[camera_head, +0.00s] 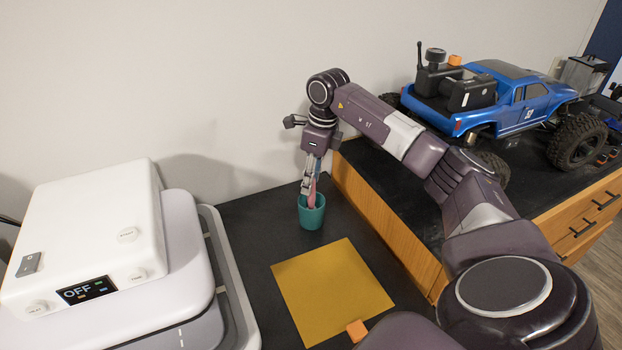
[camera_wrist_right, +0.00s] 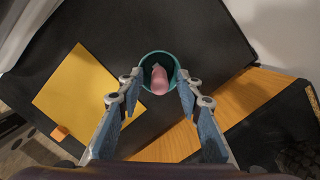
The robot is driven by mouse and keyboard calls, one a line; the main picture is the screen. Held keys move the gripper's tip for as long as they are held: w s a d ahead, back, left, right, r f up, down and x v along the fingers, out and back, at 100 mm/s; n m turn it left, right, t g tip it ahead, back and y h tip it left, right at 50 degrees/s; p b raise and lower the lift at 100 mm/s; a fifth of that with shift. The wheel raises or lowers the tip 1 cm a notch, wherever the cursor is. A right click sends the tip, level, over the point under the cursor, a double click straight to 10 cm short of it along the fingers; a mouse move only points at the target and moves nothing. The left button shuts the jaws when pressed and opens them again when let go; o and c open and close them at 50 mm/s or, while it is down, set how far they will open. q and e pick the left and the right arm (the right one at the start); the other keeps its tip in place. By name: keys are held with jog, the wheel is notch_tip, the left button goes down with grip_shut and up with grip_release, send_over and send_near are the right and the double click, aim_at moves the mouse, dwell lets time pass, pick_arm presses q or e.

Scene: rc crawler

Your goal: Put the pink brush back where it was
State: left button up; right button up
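The pink brush (camera_head: 312,191) stands in a teal cup (camera_head: 311,214) on the black surface. In the right wrist view the pink brush (camera_wrist_right: 160,82) shows inside the rim of the teal cup (camera_wrist_right: 146,66); its lower part is hidden in the cup. My right gripper (camera_head: 309,185) points down just above the cup. In the wrist view the fingers of my right gripper (camera_wrist_right: 158,92) are apart, one on each side of the brush, with a gap to it. My left gripper is not in view.
A yellow sheet (camera_head: 330,290) with an orange block (camera_head: 357,330) lies in front of the cup. A white device reading OFF (camera_head: 80,240) stands at left. A blue RC crawler (camera_head: 520,105) stands on the raised wooden cabinet (camera_head: 390,230) at right. A wall is behind.

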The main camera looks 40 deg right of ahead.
jog(key=shift+r, duration=0.6)
notch_tip(320, 180, up, 11)
jog(key=s+b, duration=0.1)
jog(key=b, duration=0.1)
jog(key=shift+s+d, duration=0.35)
